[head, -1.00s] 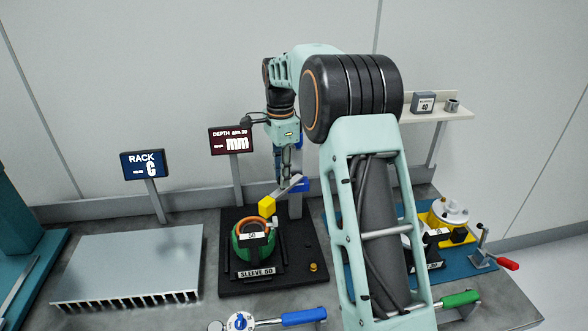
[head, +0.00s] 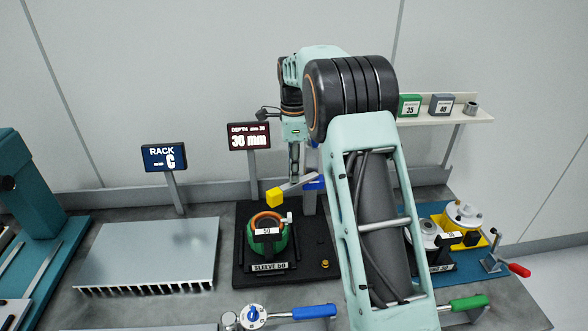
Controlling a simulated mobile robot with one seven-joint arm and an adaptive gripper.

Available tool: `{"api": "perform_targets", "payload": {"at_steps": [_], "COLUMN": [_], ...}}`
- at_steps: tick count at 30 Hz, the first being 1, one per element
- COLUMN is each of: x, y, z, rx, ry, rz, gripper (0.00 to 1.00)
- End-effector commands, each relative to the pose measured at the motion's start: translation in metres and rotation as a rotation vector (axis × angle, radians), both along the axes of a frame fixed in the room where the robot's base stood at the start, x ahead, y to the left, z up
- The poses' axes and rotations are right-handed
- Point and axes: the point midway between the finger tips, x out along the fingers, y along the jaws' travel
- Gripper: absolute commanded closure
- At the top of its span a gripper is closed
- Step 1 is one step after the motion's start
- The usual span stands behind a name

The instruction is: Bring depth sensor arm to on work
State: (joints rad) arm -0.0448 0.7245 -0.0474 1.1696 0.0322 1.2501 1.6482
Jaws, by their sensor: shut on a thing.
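The depth sensor arm is a grey bar (head: 299,183) with a yellow block (head: 274,197) at its left end. Its right end meets a blue part (head: 315,181) on a post. The yellow block appears just above the work, a green stator housing (head: 267,243) with a copper-coloured ring on top and a "50" label. My gripper (head: 293,178) points down at the bar and is shut on it. The fingertips are small and partly hard to make out. The depth display (head: 249,137) reads 30 mm.
The housing stands on a black base (head: 245,210) marked SLEEVE 50. A finned metal plate (head: 150,253) and a RACK C display (head: 164,157) are at left. A blue-handled gauge (head: 252,315) lies in front. A yellow fixture (head: 440,222) and red-handled clamp (head: 495,264) are at right.

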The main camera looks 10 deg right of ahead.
Motion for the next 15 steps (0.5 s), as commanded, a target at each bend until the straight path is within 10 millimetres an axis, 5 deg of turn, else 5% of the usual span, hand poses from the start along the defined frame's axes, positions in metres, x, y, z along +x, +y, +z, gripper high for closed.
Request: {"api": "perform_targets", "payload": {"at_steps": [1, 2, 6, 15], "x": [0.0020, 0.0021, 0.0016, 0.0010], "y": [-0.0004, -0.0004, -0.0002, 0.0000], "z": [0.0020, 0.0021, 0.0017, 0.0028], "rx": [0.000, 0.000, 0.001, 0.001], "ry": [-0.008, -0.008, -0.006, -0.004], "rz": [-0.003, -0.002, -0.001, 0.000], "gripper": [1.00, 0.76, 0.61, 0.61]}}
